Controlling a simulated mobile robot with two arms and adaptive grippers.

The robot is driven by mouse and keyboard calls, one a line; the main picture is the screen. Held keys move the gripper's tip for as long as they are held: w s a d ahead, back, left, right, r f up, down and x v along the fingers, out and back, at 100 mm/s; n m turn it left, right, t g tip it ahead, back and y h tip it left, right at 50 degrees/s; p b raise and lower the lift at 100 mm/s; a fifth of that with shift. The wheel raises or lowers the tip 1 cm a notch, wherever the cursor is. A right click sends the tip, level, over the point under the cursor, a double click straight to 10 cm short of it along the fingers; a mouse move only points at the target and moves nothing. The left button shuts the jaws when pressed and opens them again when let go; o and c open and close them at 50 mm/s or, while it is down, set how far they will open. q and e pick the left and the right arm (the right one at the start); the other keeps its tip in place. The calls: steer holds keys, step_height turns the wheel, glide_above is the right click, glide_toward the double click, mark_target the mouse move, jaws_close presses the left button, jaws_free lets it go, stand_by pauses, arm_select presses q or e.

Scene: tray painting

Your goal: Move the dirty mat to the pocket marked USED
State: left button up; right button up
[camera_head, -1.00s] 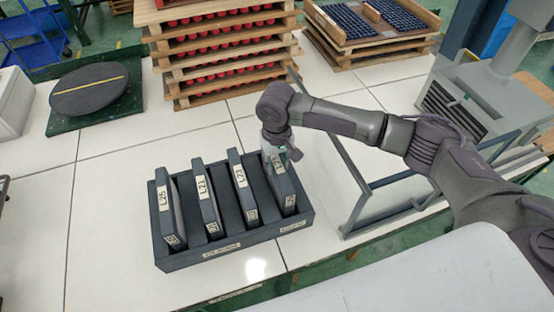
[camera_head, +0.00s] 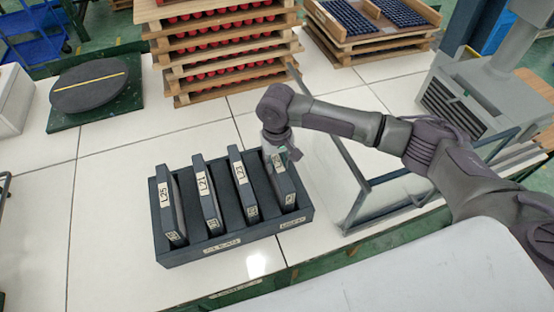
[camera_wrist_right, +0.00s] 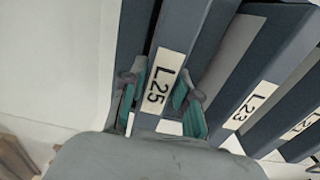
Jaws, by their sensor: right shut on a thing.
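A dark blue-grey rack (camera_head: 205,254) stands on the white table and holds several upright dark slabs with white labels. My right gripper (camera_head: 277,153) is at the top of the rightmost slab (camera_head: 285,186), which stands in the rack. I cannot tell which slab is the dirty mat. The labels on the rack front are too small to read. My left gripper is out of view.
A glass-sided frame (camera_head: 345,190) stands close right of the rack. Stacked wooden trays with red items (camera_head: 220,50) are behind it. A round dark disc (camera_head: 88,88) on a green base is at the back left. The table left of the rack is clear.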

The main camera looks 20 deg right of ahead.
steer(key=o, duration=1)
steer(key=shift+o, duration=0.2)
step_height(320, 180, up, 19)
steer(key=p, duration=0.9)
steer(key=shift+p, duration=0.3)
